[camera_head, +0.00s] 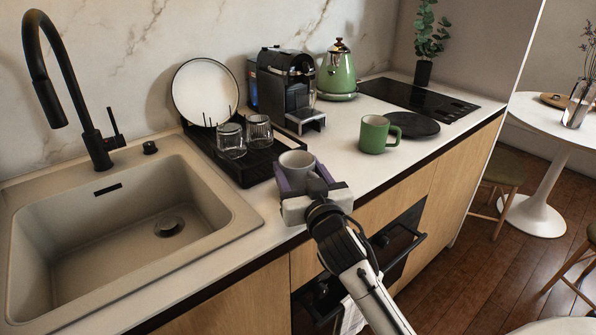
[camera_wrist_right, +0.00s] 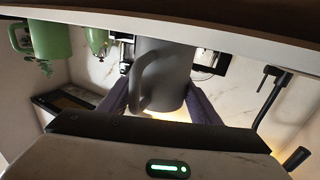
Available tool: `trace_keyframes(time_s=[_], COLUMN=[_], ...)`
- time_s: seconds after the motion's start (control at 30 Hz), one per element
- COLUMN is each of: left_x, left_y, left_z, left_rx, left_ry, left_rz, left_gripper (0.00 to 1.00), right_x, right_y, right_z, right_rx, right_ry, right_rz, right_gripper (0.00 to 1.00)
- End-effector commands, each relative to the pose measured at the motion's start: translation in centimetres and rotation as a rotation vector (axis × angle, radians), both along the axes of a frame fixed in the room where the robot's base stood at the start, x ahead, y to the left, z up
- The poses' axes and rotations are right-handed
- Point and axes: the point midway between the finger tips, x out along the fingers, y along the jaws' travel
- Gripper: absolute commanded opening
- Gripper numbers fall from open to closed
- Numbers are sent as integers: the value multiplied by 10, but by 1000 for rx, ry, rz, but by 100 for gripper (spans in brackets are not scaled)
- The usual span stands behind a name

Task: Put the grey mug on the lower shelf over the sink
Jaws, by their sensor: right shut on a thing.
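The grey mug (camera_head: 297,160) is upright between the fingers of my right gripper (camera_head: 298,180), at the front edge of the black dish rack. My right gripper is shut on it. The right wrist view shows the grey mug (camera_wrist_right: 162,75) up close, its handle facing the camera, with the purple-grey fingers on both sides. Whether the mug touches the counter or rack is hidden by the gripper. The sink (camera_head: 140,240) is at the left. The lower shelf over the sink is not in the head view. My left gripper is not in view.
The black dish rack (camera_head: 250,170) holds a white plate (camera_head: 205,92) and two glasses (camera_head: 231,141). A coffee machine (camera_head: 287,85), green kettle (camera_head: 337,72) and green mug (camera_head: 375,135) stand further right. The black faucet (camera_head: 75,115) rises behind the sink.

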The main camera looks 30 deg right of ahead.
Motion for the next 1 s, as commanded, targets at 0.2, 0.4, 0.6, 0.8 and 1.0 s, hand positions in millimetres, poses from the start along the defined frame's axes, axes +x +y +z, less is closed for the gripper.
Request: trace_keyframes(time_s=[0.2, 0.4, 0.6, 0.8, 1.0], left_x=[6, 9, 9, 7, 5], left_y=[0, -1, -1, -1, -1], left_z=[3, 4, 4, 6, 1], left_rx=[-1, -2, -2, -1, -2], left_ry=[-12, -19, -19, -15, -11], left_rz=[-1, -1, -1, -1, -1], left_gripper=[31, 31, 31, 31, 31], right_x=[0, 0, 0, 0, -27], right_y=[0, 0, 0, 0, 9], right_z=[2, -2, -2, 2, -1], right_rx=[-1, 1, 1, -1, 3], right_ry=[-5, -1, -1, -2, -1], right_rz=[0, 0, 0, 0, 1], right_gripper=[26, 67, 76, 76, 76])
